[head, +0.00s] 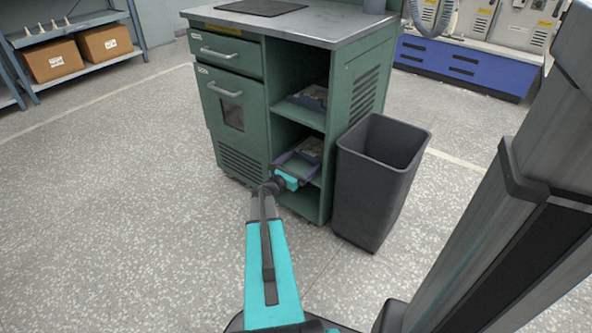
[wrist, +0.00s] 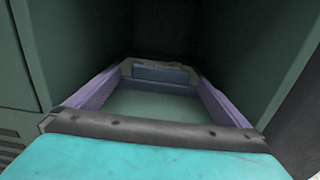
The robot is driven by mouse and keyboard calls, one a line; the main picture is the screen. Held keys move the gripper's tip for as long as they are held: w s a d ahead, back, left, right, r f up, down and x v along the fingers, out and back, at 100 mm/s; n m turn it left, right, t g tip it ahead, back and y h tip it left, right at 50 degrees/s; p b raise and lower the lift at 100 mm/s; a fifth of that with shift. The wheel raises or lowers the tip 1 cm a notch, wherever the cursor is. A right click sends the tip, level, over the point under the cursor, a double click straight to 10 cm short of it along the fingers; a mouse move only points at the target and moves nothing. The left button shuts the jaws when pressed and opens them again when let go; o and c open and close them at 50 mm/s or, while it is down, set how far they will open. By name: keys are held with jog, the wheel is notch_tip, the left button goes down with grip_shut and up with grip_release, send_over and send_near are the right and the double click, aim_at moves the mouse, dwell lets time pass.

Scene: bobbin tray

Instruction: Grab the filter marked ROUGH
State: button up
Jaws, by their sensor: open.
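A framed, filter-like piece (head: 309,97) lies in the upper space. No ROUGH marking is readable on either. My gripper (head: 287,181) is at the mouth of the lower space, right in front of the lower piece; its jaws are open and it holds nothing. In the wrist view the teal part of my gripper (wrist: 150,160) fills the bottom.
A dark grey bin (head: 372,190) stands close against the cabinet's right side. The cabinet walls (wrist: 285,60) are close on both sides in the wrist view. Speckled floor (head: 110,200) is clear to the left. A shelf with cardboard boxes (head: 52,60) is far left.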

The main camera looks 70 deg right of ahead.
jog(key=shift+x, duration=1.2)
jog(key=c, duration=1.3)
